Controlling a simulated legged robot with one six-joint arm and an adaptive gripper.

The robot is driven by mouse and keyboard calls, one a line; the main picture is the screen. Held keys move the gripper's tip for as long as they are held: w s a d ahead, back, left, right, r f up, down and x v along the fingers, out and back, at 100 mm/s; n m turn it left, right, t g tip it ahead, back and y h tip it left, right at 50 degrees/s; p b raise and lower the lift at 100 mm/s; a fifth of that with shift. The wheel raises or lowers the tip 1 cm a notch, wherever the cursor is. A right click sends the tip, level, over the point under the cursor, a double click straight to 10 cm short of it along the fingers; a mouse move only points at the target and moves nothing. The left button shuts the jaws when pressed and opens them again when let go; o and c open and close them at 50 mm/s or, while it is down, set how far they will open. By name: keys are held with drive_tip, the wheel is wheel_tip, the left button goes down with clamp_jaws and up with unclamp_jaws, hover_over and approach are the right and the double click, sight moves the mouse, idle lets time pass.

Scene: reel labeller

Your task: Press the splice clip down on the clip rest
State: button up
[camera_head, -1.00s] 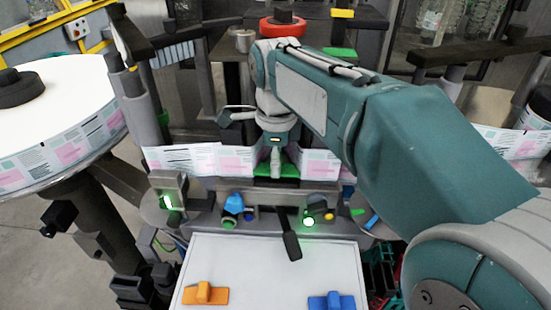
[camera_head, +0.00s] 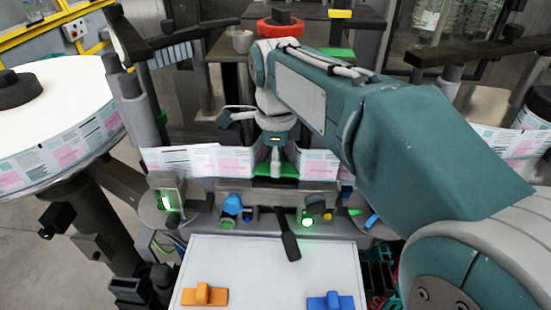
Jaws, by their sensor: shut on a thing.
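My gripper (camera_head: 275,163) points down in the middle of the view, between two stretches of printed label web. It is shut, with its fingertips at a green flat piece (camera_head: 289,171), which looks like the splice clip. The fingers hide the middle of this piece. The green piece is low, at the grey ledge (camera_head: 320,186) that looks like the clip rest. I cannot tell whether it touches the rest all over.
An orange clip (camera_head: 205,295) and a blue clip (camera_head: 331,301) lie on a white tray (camera_head: 270,270) in front. A dark lever (camera_head: 288,238) reaches over the tray's back edge. A large label reel (camera_head: 55,110) stands left. Posts flank my arm.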

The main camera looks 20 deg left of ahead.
drive_tip(key=shift+a+r, duration=0.2)
drive_tip(key=shift+a, duration=0.05)
idle(0.4)
drive_tip(key=shift+f, duration=0.25)
drive_tip(key=shift+s+d+r, duration=0.1)
drive_tip(key=shift+d+r, duration=0.15)
drive_tip(key=shift+r, duration=0.05)
drive_tip(key=shift+f, duration=0.55)
idle(1.6)
drive_tip(key=o, duration=1.1)
drive_tip(key=shift+s, duration=0.1)
